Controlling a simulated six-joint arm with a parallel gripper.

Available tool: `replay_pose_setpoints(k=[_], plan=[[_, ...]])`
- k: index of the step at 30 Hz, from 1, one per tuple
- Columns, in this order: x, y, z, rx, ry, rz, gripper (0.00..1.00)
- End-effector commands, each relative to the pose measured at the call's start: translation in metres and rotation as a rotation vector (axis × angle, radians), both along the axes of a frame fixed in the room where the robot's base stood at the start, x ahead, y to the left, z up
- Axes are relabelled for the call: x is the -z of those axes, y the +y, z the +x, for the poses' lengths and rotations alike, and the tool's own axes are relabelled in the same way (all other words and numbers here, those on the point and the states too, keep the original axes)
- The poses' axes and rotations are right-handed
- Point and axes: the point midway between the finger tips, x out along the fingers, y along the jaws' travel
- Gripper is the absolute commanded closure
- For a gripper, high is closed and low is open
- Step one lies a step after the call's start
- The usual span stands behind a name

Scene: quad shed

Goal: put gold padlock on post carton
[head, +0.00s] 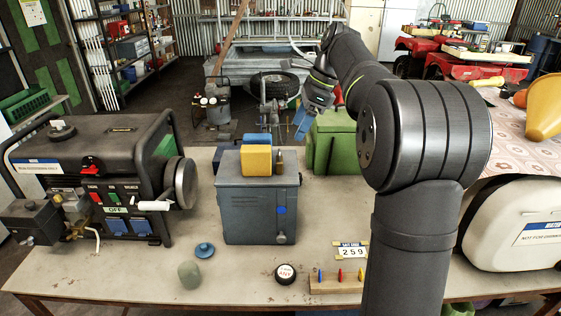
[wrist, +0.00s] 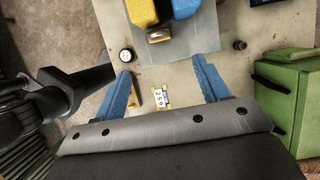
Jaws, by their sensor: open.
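The gold padlock (head: 280,160) stands on top of the blue-grey metal box (head: 258,210), close beside a yellow block (head: 256,160). In the wrist view the padlock (wrist: 160,34) is at the top centre, near the box's edge. My gripper (head: 303,124) is above and behind the table in the head view, higher than the box and to its right. In the wrist view its two blue fingers (wrist: 162,68) are wide apart with nothing between them, and the padlock lies beyond their tips. I cannot tell which thing is the post carton.
A blue block (wrist: 185,8) is beside the yellow block. A green box (head: 333,142) stands behind right. A generator (head: 100,170) is at left, a white case (head: 515,225) at right. A black puck (head: 285,273) and number sign (head: 352,251) lie in front.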

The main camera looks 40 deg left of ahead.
Motion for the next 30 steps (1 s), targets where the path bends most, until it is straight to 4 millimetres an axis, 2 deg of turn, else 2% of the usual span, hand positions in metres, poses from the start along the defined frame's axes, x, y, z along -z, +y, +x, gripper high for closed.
replay_pose_setpoints(k=[4, 10, 14, 17, 27, 30], plan=[[-0.020, 0.008, -0.018, 0.007, -0.077, -0.040, 0.32], [-0.063, 0.017, -0.048, 0.062, -0.251, -0.105, 0.32], [-0.072, 0.018, -0.055, 0.089, -0.300, -0.120, 0.32], [-0.059, 0.020, -0.055, 0.091, -0.303, -0.124, 0.32], [0.014, 0.031, -0.051, 0.091, -0.300, -0.124, 0.32], [0.030, 0.034, -0.050, 0.090, -0.302, -0.122, 0.32]])
